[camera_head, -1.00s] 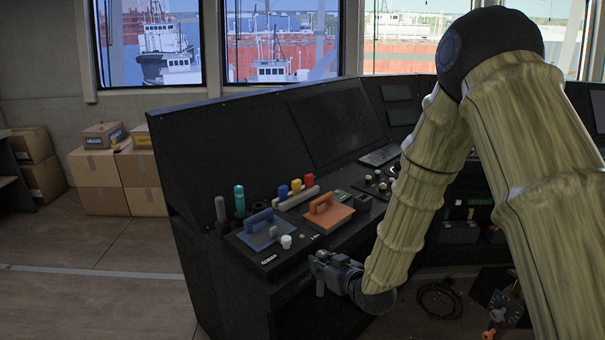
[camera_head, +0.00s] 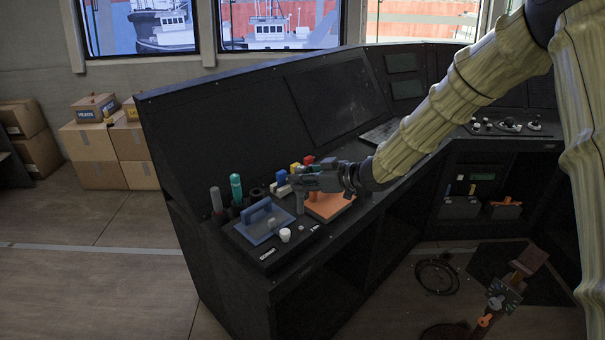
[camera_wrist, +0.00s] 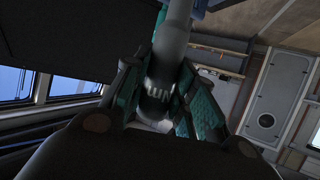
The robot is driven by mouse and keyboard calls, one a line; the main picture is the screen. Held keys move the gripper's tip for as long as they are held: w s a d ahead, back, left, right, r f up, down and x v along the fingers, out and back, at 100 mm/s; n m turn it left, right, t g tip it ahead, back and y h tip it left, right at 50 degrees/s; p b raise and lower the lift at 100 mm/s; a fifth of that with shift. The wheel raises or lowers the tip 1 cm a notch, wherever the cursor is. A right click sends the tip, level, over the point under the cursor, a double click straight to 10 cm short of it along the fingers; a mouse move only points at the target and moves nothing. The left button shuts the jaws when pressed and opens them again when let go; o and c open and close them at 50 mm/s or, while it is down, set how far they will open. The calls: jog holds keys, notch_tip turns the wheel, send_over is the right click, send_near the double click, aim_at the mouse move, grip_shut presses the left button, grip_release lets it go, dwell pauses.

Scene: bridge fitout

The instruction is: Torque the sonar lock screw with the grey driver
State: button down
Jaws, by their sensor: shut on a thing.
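Another grey handle (camera_head: 215,199) stands upright at the console's left end. The sonar panel (camera_head: 262,252) is nearby, with a blue handle (camera_head: 258,217) and a pale knob (camera_head: 285,235). I cannot make out the lock screw.
A teal handle (camera_head: 236,187) stands beside the upright grey handle. The orange plate (camera_head: 328,206) lies right of the sonar panel, partly hidden by my gripper. Red, yellow and blue items stand behind my gripper. The sloped console screen (camera_head: 333,95) rises behind. Open floor lies left.

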aim_at(303, 197)
jog(key=shift+a+r, duration=0.1)
jog(key=shift+s+p, duration=0.1)
jog(key=shift+p, duration=0.2)
jog(key=shift+d, duration=0.2)
jog(key=shift+f+b, duration=1.25)
jog(key=shift+f, duration=2)
